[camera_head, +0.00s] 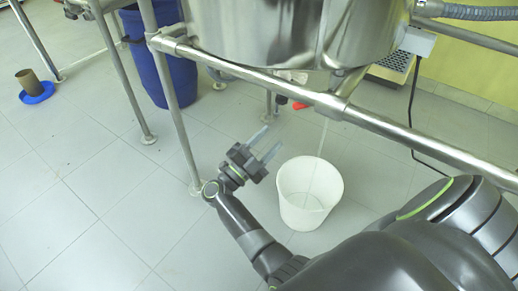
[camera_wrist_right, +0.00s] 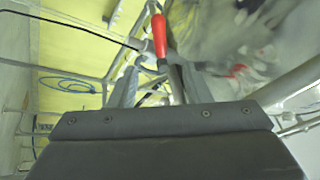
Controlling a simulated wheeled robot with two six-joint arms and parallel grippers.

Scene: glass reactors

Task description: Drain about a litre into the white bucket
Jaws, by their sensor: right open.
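The white bucket (camera_head: 299,213) stands upright on the floor below the steel vessel (camera_head: 290,30). A thin pale line, which looks like a stream of liquid, runs from under the vessel into its mouth; the level inside is unclear. My right gripper (camera_head: 271,141) is open and empty just left of the bucket, fingers pointing up toward the vessel's underside. In the right wrist view a red handle (camera_wrist_right: 159,35) shows beyond and between the fingers (camera_wrist_right: 154,85), apart from them as far as I can tell. A small red part (camera_head: 300,105) shows under the frame rail. My left gripper is out of view.
A steel rail (camera_head: 270,82) crosses in front of the vessel, with a leg (camera_head: 178,125) left of my gripper. A blue drum (camera_head: 160,65) stands behind it. A brown cup on a blue base (camera_head: 35,90) is far left.

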